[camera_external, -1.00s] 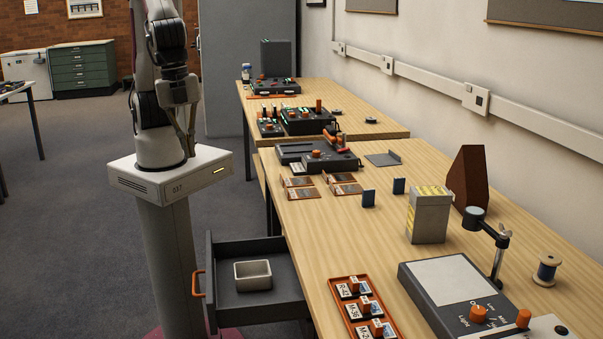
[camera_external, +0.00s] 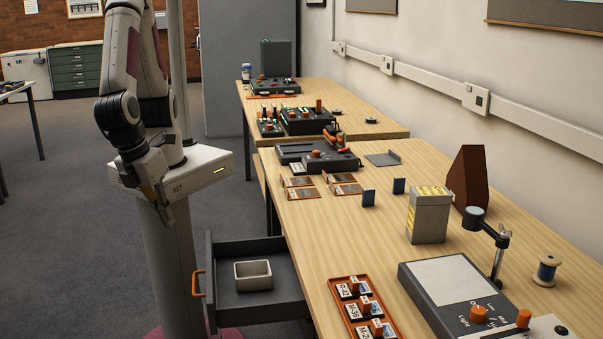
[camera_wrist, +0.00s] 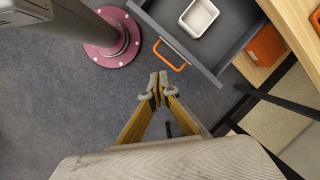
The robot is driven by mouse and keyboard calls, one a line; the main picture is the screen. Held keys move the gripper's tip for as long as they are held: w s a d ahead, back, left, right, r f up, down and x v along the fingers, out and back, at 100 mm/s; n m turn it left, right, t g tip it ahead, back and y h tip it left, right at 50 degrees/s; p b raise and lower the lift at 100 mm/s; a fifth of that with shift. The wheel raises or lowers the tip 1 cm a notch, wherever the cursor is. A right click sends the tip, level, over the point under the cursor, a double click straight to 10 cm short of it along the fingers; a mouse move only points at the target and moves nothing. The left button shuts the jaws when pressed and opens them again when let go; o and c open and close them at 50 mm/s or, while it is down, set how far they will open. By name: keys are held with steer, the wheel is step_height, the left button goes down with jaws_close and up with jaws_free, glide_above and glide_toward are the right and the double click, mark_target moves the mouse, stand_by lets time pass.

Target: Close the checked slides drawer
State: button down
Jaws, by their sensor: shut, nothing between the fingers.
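The dark grey drawer (camera_external: 270,303) stands pulled out from under the front table, at its left side. It has an orange handle (camera_external: 196,284) on its front and a small pale bin (camera_external: 253,275) inside. In the wrist view, the drawer (camera_wrist: 233,52) is at the top right, with the orange handle (camera_wrist: 171,66) and the white bin (camera_wrist: 199,17). My gripper (camera_external: 165,212) hangs above and to the left of the handle, apart from it. In the wrist view, the fingertips (camera_wrist: 158,88) are together and empty, below the handle in the picture.
An orange box (camera_wrist: 266,46) sits beside the drawer. Grey floor is free left of the drawer.

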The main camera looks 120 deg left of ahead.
steer(key=w+d+f+m+t, duration=0.2)
steer(key=w+d+f+m, duration=0.3)
steer(key=d+m, duration=0.4)
steer(key=shift+w+f+m, duration=0.4)
steer(key=shift+f+m, duration=0.3)
steer(key=shift+f, duration=0.15)
steer(key=shift+f, duration=0.1)
steer(key=w+a+f, duration=0.5)
steer(key=f, duration=0.4)
steer(key=shift+w+a, duration=0.15)
steer(key=shift+w, duration=0.05)
steer(key=shift+a, duration=0.1)
stand_by(0.5)
steer(key=w+a, duration=1.6)
